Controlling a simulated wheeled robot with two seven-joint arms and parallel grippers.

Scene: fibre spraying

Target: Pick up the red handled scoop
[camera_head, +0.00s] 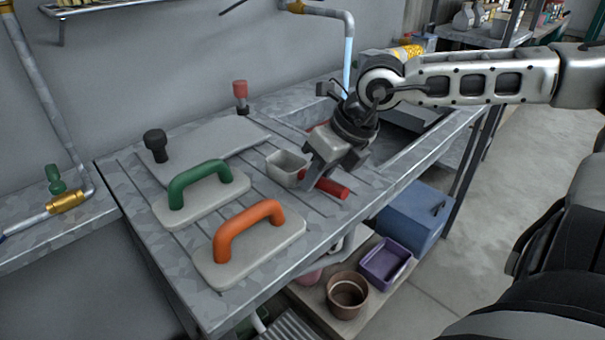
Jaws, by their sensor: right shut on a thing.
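The red handled scoop lies on the grooved metal counter; its grey box-shaped head (286,168) is left of my right gripper and its red handle (334,189) shows to the right of the fingers. My right gripper (314,180) comes down from the upper right and is shut on the red handle. The gripper hides the part of the scoop between head and handle end. I cannot tell whether the scoop touches the counter. My left gripper is not in view.
Floats with a green handle (196,180) and an orange handle (246,226) lie on the counter (180,262) to the left. A flat board with black and red knobs (214,140) lies behind. Water runs from a tap (322,12) behind my gripper. A blue box (408,220) stands below.

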